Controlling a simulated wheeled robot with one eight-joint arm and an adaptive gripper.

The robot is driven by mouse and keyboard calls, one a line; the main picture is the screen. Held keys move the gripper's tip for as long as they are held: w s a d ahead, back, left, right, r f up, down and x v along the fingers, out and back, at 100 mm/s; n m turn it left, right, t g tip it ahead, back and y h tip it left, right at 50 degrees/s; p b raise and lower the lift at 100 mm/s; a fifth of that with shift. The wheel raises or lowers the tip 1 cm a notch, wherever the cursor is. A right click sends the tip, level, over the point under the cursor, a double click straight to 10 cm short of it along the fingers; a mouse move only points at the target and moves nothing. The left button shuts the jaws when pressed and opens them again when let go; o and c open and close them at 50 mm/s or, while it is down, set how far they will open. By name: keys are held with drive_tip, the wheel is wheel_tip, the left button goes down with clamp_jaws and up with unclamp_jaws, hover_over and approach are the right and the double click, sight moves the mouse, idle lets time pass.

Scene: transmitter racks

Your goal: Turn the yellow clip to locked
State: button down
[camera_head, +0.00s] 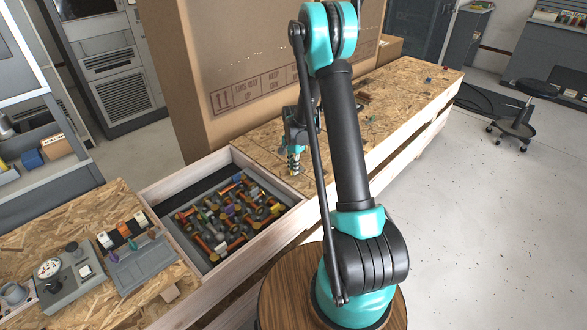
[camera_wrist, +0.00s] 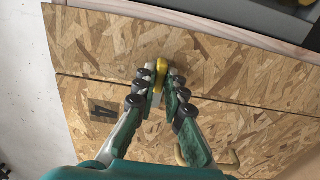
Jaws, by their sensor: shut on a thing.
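The yellow clip (camera_wrist: 161,66) shows in the wrist view as a small rounded piece between my fingertips, above the chipboard bench top. My gripper (camera_wrist: 163,84) is shut on it, with one dark-and-green finger on each side. The fingers hide the lower part of the clip. I cannot tell whether the clip is turned to locked. In the head view my gripper (camera_head: 294,160) is low over the bench, behind and left of my upper arm.
A tray (camera_head: 163,219) full of coloured parts lies left of my gripper. A large cardboard box (camera_head: 240,70) stands close behind. A gauge box (camera_head: 62,283) stands at lower left. The bench (camera_head: 425,80) extends right with small scattered parts.

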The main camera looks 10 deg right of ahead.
drive_tip(key=c, duration=1.6)
unclamp_jaws()
wheel_tip(320, 180, up, 12)
